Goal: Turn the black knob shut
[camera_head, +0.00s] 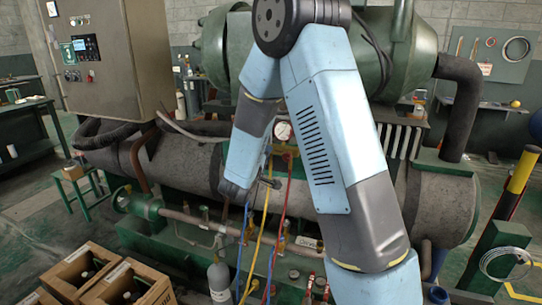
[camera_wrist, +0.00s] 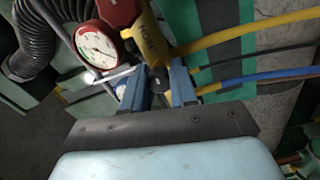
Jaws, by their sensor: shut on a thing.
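The black knob (camera_wrist: 158,77) shows in the wrist view as a small dark part between the two blue fingers of my gripper (camera_wrist: 156,84). My gripper is shut on it; the fingers hide its sides. The knob sits at the base of a yellow manifold body (camera_wrist: 150,37). A white-faced gauge with a red rim (camera_wrist: 97,45) is just to the left of the manifold. In the head view the gauge (camera_head: 283,131) hangs in front of the large grey pipe, and my arm hides much of the area around it. The knob cannot be made out clearly there.
A yellow hose (camera_wrist: 235,35) and a blue hose (camera_wrist: 255,77) run right from the manifold. In the head view, hoses hang down past the grey pipe (camera_head: 190,165). A control cabinet (camera_head: 110,55) is at upper left.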

